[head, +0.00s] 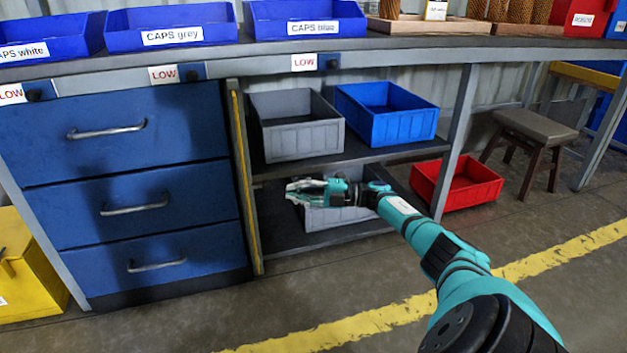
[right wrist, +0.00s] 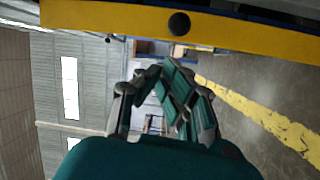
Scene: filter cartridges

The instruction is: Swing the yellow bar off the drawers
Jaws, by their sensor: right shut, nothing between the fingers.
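The yellow bar (head: 246,190) stands upright along the right edge of the blue drawers (head: 130,140). I see it as a narrow strip, and no part of it crosses the drawer fronts. In the right wrist view the yellow bar (right wrist: 110,17) runs across the top, with a round black knob (right wrist: 179,23) on it. My right gripper (head: 289,191) is shut and empty, to the right of the bar and in front of the open shelves. In the right wrist view its fingers (right wrist: 158,90) show below the bar, with a gap between. My left gripper is not in view.
Grey (head: 297,130) and blue (head: 388,110) bins sit on the upper shelf. Another grey bin (head: 335,217) is partly behind my right gripper. A red bin (head: 455,187) and a stool (head: 535,130) stand to the right. The floor before the drawers is clear.

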